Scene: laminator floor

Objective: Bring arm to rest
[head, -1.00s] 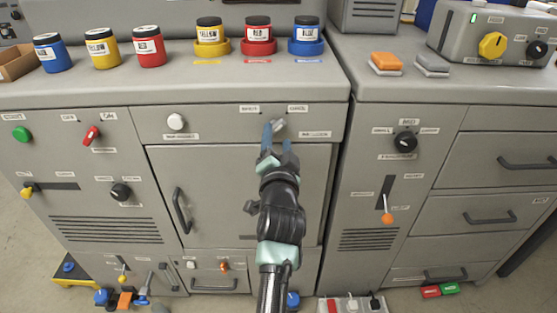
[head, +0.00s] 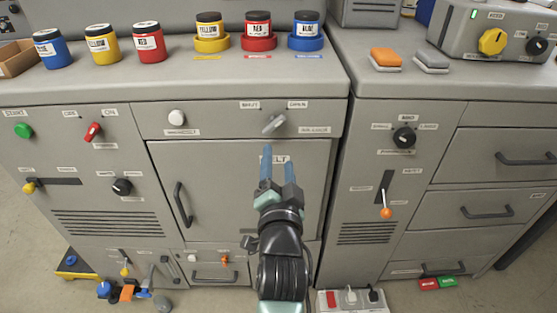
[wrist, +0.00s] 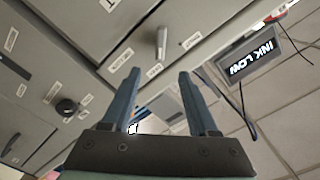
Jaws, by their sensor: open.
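My gripper (head: 277,167) is open and empty in the head view, its blue fingers in front of the grey door (head: 235,222) below the shut/open knob. In the wrist view my gripper (wrist: 160,98) shows both fingers apart with nothing between them. The grey knob (head: 274,124) is above the fingertips, apart from them, and its lever is tilted. It also shows in the wrist view (wrist: 161,43). My arm reaches up from the bottom of the head view.
Ink jars, such as the red jar (head: 148,43), stand on the cabinet top. A door handle (head: 182,205) sticks out left of my arm, and an orange-tipped lever (head: 386,212) is to the right. A power strip (head: 350,300) lies on the floor.

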